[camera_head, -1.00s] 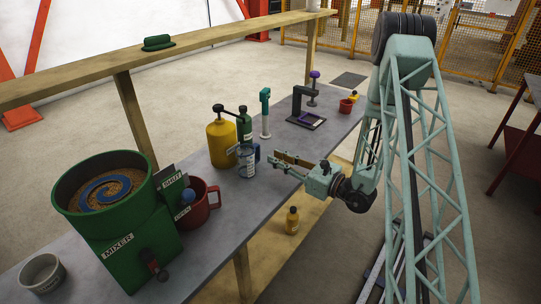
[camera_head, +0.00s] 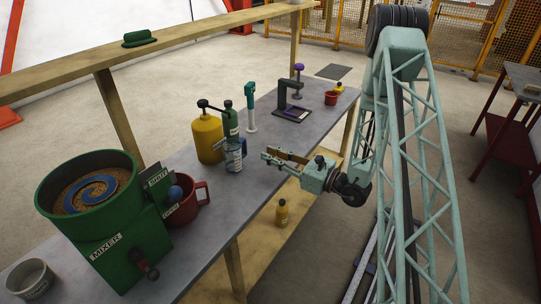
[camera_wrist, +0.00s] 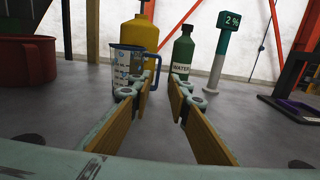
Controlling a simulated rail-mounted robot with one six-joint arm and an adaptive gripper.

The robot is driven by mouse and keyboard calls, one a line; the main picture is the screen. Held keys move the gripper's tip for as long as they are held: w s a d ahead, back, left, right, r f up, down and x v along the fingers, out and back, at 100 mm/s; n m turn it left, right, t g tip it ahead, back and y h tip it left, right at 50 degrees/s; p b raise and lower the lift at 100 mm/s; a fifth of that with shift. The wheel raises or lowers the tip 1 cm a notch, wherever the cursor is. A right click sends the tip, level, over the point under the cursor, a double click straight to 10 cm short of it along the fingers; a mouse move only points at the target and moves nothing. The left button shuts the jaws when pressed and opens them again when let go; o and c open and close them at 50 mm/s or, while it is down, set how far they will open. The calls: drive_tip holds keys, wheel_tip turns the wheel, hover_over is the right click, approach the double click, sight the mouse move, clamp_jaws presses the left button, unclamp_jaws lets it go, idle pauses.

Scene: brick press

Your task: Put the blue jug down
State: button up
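The blue jug (camera_head: 234,160) is a clear, marked jug with a blue rim and handle. It stands upright on the grey workbench (camera_head: 214,230), in front of the yellow bottle. In the wrist view the jug (camera_wrist: 127,66) is just beyond the left fingertip, with its handle toward the middle. My gripper (camera_head: 268,155) is to the right of the jug, low over the bench. Its two tan-padded fingers are spread with nothing between them, as the wrist view shows (camera_wrist: 158,92). The fingers appear apart from the jug.
A yellow bottle (camera_head: 208,139) and a green water bottle (camera_head: 230,122) stand close behind the jug. A red mug (camera_head: 186,207) and a green mixer (camera_head: 120,240) are to the left. A teal-topped post (camera_head: 251,108) and a purple-handled press (camera_head: 293,104) are farther along the bench.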

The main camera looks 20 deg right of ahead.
drive_tip(key=shift+r, duration=0.1)
drive_tip(key=s+a+r+n+g+y, duration=0.4)
drive_tip(key=s+a+r+n+g, duration=1.05)
drive_tip(key=s+a+r, duration=0.85)
drive_tip(key=s+r+n+g+h, duration=0.25)
drive_tip(key=s+n+h, duration=0.45)
drive_tip(key=s, duration=1)
drive_tip(key=s+d+r+n+t+h, duration=0.3)
drive_tip(key=s+d, duration=0.2)
drive_tip(key=d, duration=0.2)
drive_tip(key=s+d+r+n+t+h, duration=0.3)
drive_tip(key=s+d+n+h, duration=0.1)
drive_tip(key=d, duration=0.4)
drive_tip(key=shift+s+d+r+h, duration=0.15)
drive_tip(key=shift+s+r+h, duration=0.15)
drive_tip(key=shift+s+r, duration=0.1)
